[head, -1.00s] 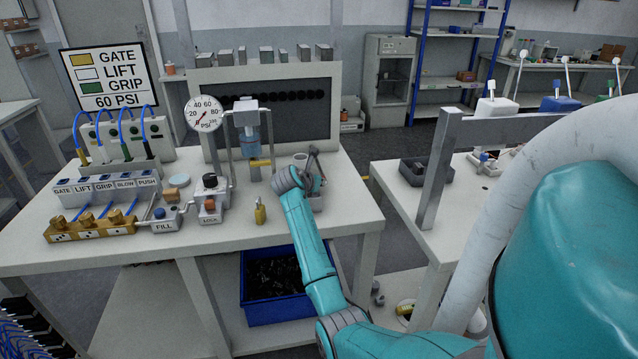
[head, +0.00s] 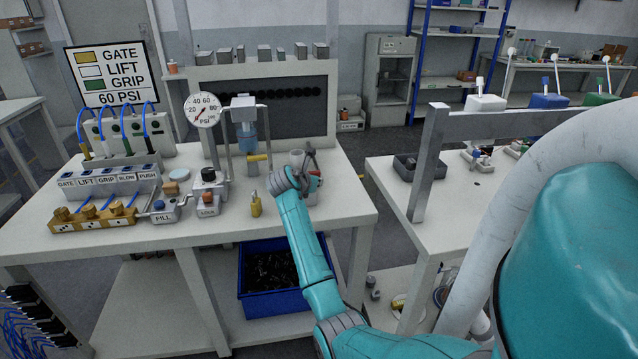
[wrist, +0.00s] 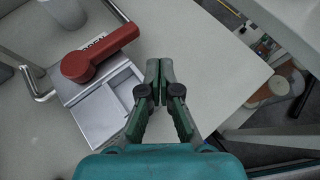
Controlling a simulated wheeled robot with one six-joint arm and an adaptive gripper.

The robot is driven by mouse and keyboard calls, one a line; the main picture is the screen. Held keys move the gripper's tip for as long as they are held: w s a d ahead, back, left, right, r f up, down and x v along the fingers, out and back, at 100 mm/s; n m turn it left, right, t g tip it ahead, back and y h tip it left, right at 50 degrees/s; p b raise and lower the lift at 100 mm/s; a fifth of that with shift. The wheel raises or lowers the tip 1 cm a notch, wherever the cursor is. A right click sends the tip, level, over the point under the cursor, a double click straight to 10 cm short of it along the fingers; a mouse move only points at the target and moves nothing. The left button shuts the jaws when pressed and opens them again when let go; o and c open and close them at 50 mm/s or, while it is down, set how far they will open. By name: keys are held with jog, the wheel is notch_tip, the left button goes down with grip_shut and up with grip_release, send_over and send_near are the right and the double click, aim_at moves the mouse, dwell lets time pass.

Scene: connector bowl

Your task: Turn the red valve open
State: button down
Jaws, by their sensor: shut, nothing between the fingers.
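The red valve (wrist: 101,53) is a lever on a grey box (wrist: 103,112) in the wrist view. Its round hub is at the lower left and its handle slants to the upper right. A label reading OPEN (wrist: 95,42) shows partly behind the handle. My gripper (wrist: 160,65) is shut and empty, with its fingertips to the right of the valve and apart from it in the picture. In the head view my gripper (head: 310,158) is over the right part of the bench, and only a little red of the valve shows behind it.
A metal tube (wrist: 38,88) stands left of the valve box. The white bench (head: 150,240) ends just right of my gripper. A yellow padlock (head: 256,205), a pressure gauge (head: 203,110) and a LOCK block (head: 208,205) stand to the left. A blue bin (head: 270,305) is below.

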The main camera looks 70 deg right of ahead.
jog(key=s+a+r, duration=0.4)
jog(key=a, duration=0.2)
jog(key=shift+a+r, duration=0.15)
jog(key=shift+a, duration=0.15)
